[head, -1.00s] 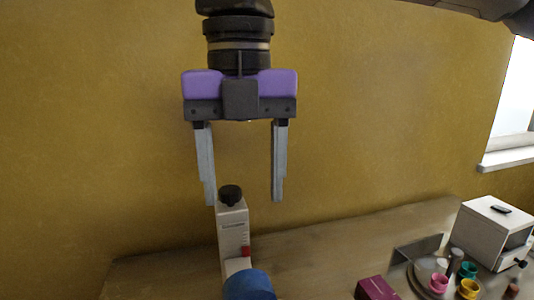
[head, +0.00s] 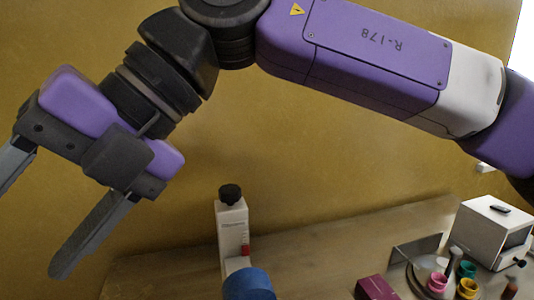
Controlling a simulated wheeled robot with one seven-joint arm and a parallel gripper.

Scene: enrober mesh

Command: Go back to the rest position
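My gripper (head: 32,225) is at the left of the head view, tilted, with its fingers pointing down and to the left. The two grey fingers are wide apart and nothing shows between them. The left finger is partly cut off by the picture's edge. My purple arm crosses the top of the view. The gripper is apart from everything on the table.
A white device with a black knob (head: 231,222) and a blue round part (head: 248,284) stands on the wooden table (head: 330,246).

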